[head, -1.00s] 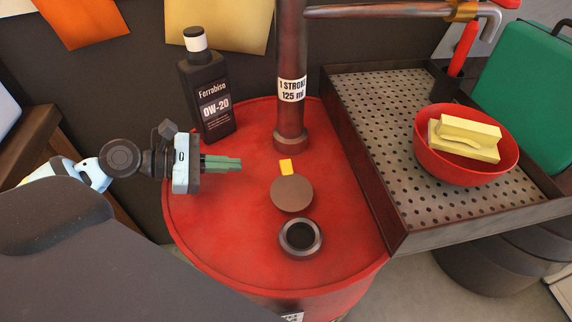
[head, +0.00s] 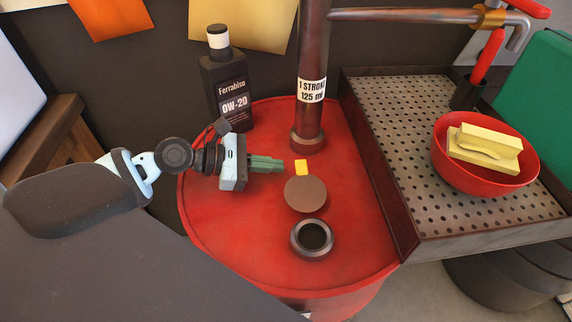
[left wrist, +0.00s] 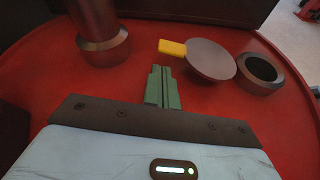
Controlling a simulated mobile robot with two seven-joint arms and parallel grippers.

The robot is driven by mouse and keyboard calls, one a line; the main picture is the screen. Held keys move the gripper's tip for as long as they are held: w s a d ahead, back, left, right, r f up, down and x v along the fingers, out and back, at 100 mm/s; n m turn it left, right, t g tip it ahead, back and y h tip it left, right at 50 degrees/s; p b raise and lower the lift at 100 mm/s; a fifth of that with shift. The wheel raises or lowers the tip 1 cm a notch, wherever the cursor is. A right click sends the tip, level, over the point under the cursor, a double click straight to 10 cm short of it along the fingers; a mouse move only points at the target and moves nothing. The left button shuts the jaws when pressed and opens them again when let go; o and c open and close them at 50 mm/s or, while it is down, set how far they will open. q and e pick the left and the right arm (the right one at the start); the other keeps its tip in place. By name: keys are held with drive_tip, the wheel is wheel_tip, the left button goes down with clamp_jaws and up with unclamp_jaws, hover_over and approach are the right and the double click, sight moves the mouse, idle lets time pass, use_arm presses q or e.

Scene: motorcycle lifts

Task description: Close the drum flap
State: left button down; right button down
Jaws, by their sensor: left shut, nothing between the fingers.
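The drum flap is a round brown disc (head: 305,194) with a yellow tab (head: 302,167) at its far edge, on top of the red drum (head: 225,225). It stands open, beside the dark ringed opening (head: 312,238), which is uncovered. In the left wrist view the flap (left wrist: 209,60) looks tilted, with the yellow tab (left wrist: 172,48) on its left and the opening (left wrist: 260,72) on its right. My left gripper (head: 281,165) is shut and empty, its green fingertips just left of the yellow tab and apart from it. My right gripper is not in view.
A dark oil bottle (head: 228,85) stands behind my left gripper. A pump pipe (head: 311,80) rises from the drum behind the flap. A perforated tray (head: 400,125) with a red bowl (head: 487,180) adjoins on the right. The drum's front left top is clear.

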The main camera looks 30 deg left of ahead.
sight(286, 176)
use_arm(q)
drive_tip(key=shift+x, duration=1.8)
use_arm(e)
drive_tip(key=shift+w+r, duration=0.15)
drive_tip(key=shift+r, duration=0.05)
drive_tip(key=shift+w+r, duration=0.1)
use_arm(q)
drive_tip(key=shift+r+m+p, duration=0.3)
drive_tip(key=shift+r+p, duration=0.15)
drive_tip(key=shift+p, duration=0.25)
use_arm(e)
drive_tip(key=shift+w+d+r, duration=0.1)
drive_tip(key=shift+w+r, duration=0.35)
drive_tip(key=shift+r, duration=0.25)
